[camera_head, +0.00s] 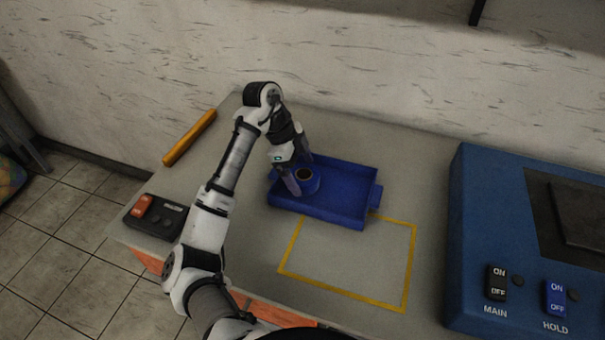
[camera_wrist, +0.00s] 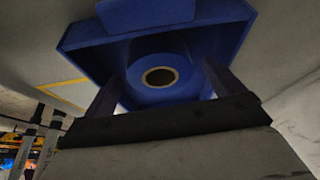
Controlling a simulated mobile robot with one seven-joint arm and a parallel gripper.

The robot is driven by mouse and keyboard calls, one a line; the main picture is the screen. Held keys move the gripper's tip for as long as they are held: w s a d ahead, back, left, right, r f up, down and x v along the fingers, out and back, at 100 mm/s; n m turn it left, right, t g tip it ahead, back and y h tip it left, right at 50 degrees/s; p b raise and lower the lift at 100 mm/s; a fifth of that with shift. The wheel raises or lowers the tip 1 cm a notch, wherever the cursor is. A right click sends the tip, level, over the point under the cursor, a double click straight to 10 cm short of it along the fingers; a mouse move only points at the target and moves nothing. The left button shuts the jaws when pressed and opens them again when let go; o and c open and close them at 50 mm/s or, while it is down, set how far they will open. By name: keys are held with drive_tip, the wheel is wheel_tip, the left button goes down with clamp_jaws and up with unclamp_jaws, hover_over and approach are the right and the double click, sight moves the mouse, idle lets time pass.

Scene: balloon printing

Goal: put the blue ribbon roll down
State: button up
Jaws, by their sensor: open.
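The blue ribbon roll (camera_head: 307,180) sits in the left end of the blue tray (camera_head: 345,208), with its dark round core facing up. In the wrist view the roll (camera_wrist: 141,88) lies inside the tray (camera_wrist: 85,35), between the two fingers. My gripper (camera_head: 299,180) is open and reaches down into the tray, one finger on each side of the roll. The gripper also shows in the wrist view (camera_wrist: 160,90). Whether a finger touches the roll is hard to tell.
A yellow outlined rectangle (camera_head: 408,262) on the grey table (camera_head: 250,245) is empty. A large blue machine (camera_head: 480,215) with MAIN and HOLD switches stands at the right. A black control box (camera_head: 172,222) with a red switch and an orange bar (camera_head: 189,138) lie at the left.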

drive_tip(key=v, duration=1)
drive_tip(key=shift+a+r+b, duration=0.2)
drive_tip(key=shift+r+b, duration=0.05)
drive_tip(key=shift+b, duration=0.15)
drive_tip(key=shift+w+d, duration=0.1)
